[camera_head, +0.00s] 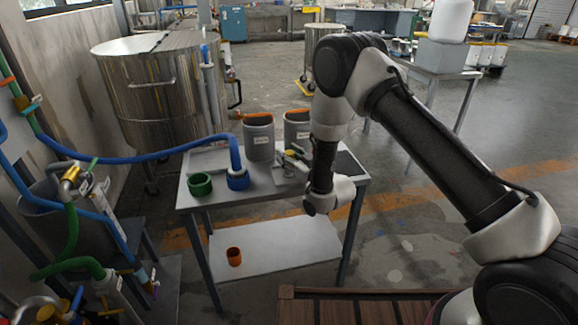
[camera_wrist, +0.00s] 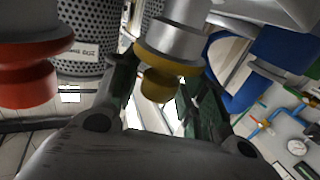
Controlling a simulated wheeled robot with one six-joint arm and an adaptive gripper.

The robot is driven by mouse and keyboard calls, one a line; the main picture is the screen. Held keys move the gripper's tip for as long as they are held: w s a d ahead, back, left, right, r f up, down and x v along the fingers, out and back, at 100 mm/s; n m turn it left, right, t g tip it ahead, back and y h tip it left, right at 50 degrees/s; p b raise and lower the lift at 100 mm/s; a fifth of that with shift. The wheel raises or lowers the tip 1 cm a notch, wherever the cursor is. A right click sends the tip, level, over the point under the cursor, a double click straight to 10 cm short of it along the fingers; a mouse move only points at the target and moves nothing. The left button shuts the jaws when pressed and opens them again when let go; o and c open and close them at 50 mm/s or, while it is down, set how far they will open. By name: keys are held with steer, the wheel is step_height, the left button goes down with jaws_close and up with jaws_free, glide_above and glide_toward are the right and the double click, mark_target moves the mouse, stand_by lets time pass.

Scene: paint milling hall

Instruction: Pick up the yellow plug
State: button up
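The yellow plug (camera_wrist: 160,84) shows in the wrist view as a dull yellow stepped knob on a silver metal cylinder. My gripper (camera_wrist: 152,92) has its two dark fingers spread, one on each side of the plug's lower part. A gap shows between the left finger and the plug; the right finger is close to it, and I cannot tell whether it touches. In the head view my gripper (camera_head: 298,160) is over the right part of the grey table, mostly hidden by my wrist. A small yellow spot there may be the plug.
A red plug (camera_wrist: 28,75) and a blue ringed part (camera_wrist: 232,75) flank the plug. The grey table (camera_head: 215,207) also bears a green cup (camera_head: 200,184), a blue cup (camera_head: 238,181) and grey canisters (camera_head: 258,140). An orange cup (camera_head: 234,257) stands on the lower shelf.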

steer(key=c, duration=0.7)
steer(key=shift+r, duration=8.25)
steer(key=shift+r, duration=0.1)
